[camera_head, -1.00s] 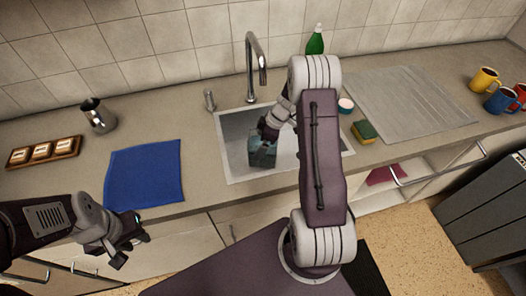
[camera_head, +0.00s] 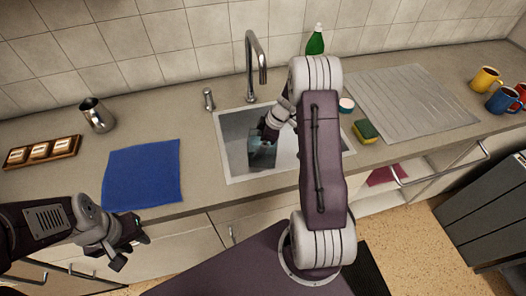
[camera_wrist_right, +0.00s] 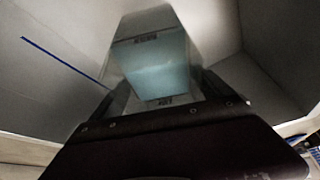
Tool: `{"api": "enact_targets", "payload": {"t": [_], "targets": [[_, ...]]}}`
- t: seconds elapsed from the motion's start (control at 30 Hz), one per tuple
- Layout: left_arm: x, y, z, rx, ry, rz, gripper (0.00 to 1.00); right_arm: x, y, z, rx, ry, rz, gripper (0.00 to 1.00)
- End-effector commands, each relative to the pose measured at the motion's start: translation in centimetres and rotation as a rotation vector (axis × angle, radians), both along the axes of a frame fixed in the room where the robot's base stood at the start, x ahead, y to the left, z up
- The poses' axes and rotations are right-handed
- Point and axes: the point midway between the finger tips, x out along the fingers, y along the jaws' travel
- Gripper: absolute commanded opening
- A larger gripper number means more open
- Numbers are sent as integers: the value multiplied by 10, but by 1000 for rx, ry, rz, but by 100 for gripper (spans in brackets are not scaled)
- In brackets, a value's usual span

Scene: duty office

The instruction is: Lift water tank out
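The water tank (camera_head: 262,155) is a translucent bluish box inside the sink (camera_head: 233,170), left of its middle. In the right wrist view the tank (camera_wrist_right: 152,62) stands between the two fingers, which touch its sides. My right gripper (camera_head: 268,136) reaches down into the sink and is shut on the tank's near end. Whether the tank touches the sink floor cannot be told. My right arm hides the right part of the sink. My left gripper (camera_head: 130,248) is empty, with its fingers apart, in front of the counter at the lower left.
The tap (camera_head: 252,60) stands behind the sink. A blue cloth (camera_head: 142,175), a metal jug (camera_head: 97,115) and a wooden tray (camera_head: 42,152) lie to the left. A sponge (camera_head: 365,131), a ribbed drainer (camera_head: 415,105), a green bottle (camera_head: 315,42) and mugs (camera_head: 485,79) are right.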

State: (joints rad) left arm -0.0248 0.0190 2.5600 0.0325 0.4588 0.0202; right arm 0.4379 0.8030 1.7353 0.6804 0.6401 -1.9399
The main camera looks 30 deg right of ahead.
Motion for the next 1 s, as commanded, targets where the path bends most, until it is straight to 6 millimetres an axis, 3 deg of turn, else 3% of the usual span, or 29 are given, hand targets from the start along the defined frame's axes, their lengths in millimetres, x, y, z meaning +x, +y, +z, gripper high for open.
{"api": "enact_targets", "payload": {"t": [0.03,0.2,0.3,0.57,0.77,1.0], "targets": [[0,0,0,0,0,0,33,0,0,0,0,0,0,72],[0,0,0,0,0,0,33,0,0,0,0,0,0,25],[0,0,0,0,0,0,33,1,0,1,-1,-2,0,4],[0,0,3,0,0,0,33,1,0,2,-1,-2,0,4],[0,0,19,0,0,0,33,1,0,11,-1,-2,0,4],[0,0,10,0,0,0,33,1,0,32,-2,-6,0,4]]}}
